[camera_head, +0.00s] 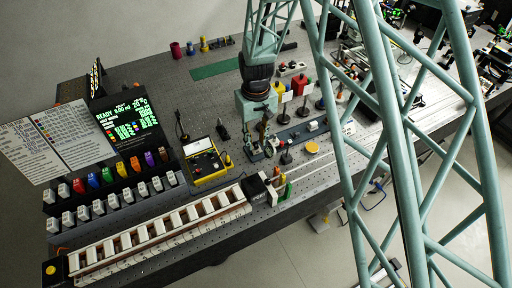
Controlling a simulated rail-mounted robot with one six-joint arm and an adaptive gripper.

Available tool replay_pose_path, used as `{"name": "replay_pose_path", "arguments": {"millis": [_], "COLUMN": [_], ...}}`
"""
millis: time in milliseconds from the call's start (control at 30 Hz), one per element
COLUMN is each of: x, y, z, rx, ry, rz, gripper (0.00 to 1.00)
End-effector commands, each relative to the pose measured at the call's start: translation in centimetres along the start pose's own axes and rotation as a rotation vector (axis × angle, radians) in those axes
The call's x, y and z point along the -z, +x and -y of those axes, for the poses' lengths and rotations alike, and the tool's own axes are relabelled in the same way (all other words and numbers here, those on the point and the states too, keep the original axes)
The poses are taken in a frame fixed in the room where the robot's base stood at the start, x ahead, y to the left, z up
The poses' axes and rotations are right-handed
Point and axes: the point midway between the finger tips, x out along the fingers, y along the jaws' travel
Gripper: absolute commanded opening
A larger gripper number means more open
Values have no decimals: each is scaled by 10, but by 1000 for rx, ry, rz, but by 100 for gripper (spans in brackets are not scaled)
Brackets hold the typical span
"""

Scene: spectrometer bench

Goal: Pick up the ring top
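My gripper (260,150) points down over the middle of the dark bench, below its teal body. Its fingers are small and blurred among small parts, so I cannot tell whether they are open or shut, or whether they touch anything. I cannot single out the ring top with certainty. Several small pieces lie close to the fingers on the right, among them a flat round yellow piece (311,147) and dark-based posts. The gripper hides the bench directly behind it.
A yellow-framed box (205,160) stands left of the gripper. A long white slotted rack (160,236) runs along the front edge. Colored and white modules and a lit display (128,117) stand at left. A green mat (215,69) lies behind. My teal lattice links cover the right side.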

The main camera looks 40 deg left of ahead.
Motion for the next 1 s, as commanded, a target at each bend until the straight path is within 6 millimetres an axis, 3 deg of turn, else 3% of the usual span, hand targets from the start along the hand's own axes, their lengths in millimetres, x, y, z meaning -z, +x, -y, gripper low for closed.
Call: {"name": "replay_pose_path", "arguments": {"millis": [233, 833, 1000], "x": [0, 0, 0], "y": [15, 16, 16], "z": [0, 0, 0], "rx": [0, 0, 0], "ry": [0, 0, 0], "rz": [0, 0, 0], "gripper": [23, 23, 8]}}
